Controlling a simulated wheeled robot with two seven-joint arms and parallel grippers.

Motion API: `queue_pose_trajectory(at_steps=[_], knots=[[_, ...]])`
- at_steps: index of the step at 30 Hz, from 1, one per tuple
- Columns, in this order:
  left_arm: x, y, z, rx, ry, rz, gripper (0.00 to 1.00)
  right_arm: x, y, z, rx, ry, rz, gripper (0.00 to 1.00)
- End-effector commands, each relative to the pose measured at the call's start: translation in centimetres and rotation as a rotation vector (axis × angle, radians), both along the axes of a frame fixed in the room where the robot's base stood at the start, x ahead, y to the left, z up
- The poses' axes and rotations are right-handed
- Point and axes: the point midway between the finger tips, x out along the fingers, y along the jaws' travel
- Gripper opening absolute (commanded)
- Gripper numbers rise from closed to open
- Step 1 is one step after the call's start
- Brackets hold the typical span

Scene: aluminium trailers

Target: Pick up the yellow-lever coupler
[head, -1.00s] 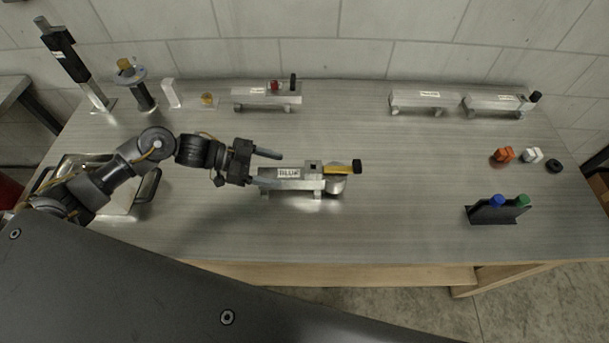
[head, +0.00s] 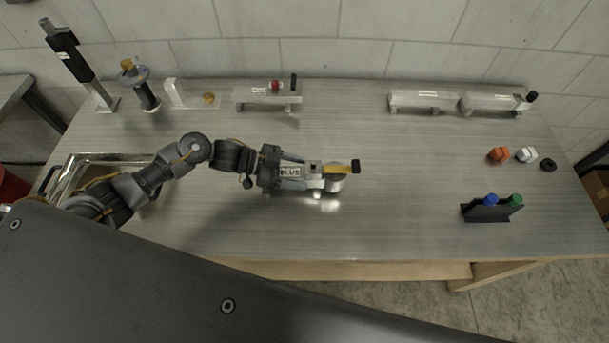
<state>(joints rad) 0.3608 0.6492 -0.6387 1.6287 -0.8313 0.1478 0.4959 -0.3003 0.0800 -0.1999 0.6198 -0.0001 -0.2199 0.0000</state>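The yellow-lever coupler (head: 338,169) is a silver block with a "BLUE" label, a yellow lever with a black tip and a rounded silver end on the right. It is level, over the middle of the table. My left gripper (head: 292,171) reaches it from the left, one finger along the far side and one along the near side, around the labelled part. The fingers look closed against its sides. A bright patch shows on the table below its right end; whether it is clear of the table is hard to tell. My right gripper is not in view.
A red-knobbed coupler (head: 262,96) stands at the back, with two more silver blocks (head: 425,100) at the back right. A black holder (head: 485,212) with blue and green knobs stands front right. A metal tray (head: 110,158) is at left. The table's middle right is clear.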

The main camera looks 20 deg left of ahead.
Motion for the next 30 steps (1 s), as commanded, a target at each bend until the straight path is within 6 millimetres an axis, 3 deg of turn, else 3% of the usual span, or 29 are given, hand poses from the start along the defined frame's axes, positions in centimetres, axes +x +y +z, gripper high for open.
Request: queue_pose_trajectory(at_steps=[2,15,30], knots=[[0.0,0.0,0.0,0.0,0.0,0.0,0.55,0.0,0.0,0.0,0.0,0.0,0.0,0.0],[0.0,0.0,0.0,0.0,0.0,0.0,0.0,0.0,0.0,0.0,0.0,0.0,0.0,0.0],[0.1,0.0,1.1,-0.004,-0.006,-0.001,0.0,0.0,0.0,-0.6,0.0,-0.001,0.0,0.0]])
